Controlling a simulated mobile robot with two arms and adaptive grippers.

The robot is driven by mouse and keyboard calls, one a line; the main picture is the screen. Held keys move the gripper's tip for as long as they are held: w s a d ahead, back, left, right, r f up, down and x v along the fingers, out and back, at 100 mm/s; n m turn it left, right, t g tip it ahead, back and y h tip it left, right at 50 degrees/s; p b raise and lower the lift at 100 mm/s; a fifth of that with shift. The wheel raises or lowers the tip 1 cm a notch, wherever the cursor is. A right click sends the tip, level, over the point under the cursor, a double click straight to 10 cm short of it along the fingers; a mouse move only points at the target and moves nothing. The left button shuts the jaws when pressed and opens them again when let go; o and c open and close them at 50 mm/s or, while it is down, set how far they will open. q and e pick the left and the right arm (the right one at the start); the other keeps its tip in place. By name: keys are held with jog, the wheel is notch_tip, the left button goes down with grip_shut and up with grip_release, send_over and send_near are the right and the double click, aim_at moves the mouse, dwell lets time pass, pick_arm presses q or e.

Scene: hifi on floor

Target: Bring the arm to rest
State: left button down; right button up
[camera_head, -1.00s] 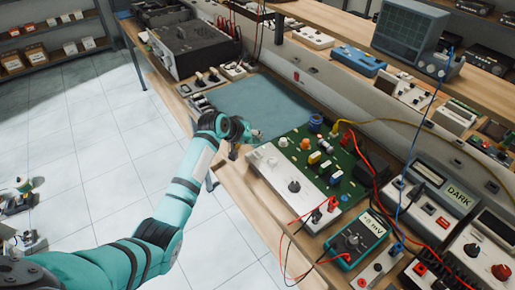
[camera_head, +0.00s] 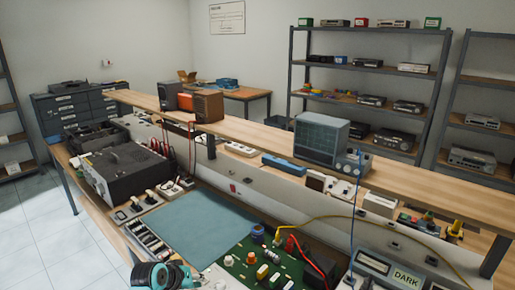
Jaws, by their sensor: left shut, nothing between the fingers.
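My left arm's teal and black wrist end with its gripper (camera_head: 188,279) shows at the bottom edge, left of centre, by the front of the workbench. The gripper is shut and empty; the picture cuts off most of the arm below it. The green circuit board (camera_head: 240,265) lies just to its right and the blue-grey mat (camera_head: 203,222) lies behind it. I cannot tell whether the gripper touches the bench. My right gripper is not in view.
A black equipment case (camera_head: 130,172) stands on the bench at the left. A raised wooden shelf (camera_head: 270,140) runs along the back of the bench and carries an oscilloscope (camera_head: 320,138). Red, yellow and blue leads lie at the right. The mat is bare; tiled floor (camera_head: 50,235) is clear at left.

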pick_arm(q)
jog(key=s+f+m+g+y, duration=0.1)
jog(key=s+f, duration=0.1)
jog(key=s, duration=0.7)
jog(key=s+f+m+g+y, duration=0.1)
jog(key=s+f+m, duration=0.15)
jog(key=s, duration=0.65)
jog(key=s+r+m+g+y, duration=0.1)
jog(key=s+r, duration=0.1)
jog(key=s, duration=0.8)
jog(key=s+r+g, duration=0.1)
jog(key=s+r, duration=0.1)
jog(key=s, duration=0.7)
notch_tip(320, 180, down, 26)
jog(key=s+g+b, duration=0.1)
jog(key=s+a+f+g+b, duration=0.1)
jog(key=s+a+f, duration=0.2)
jog(key=s+f, duration=1.4)
notch_tip(320, 180, down, 2)
jog(key=shift+s+a+y+b, duration=0.2)
jog(key=shift+y+b, duration=0.1)
jog(key=shift+m, duration=0.25)
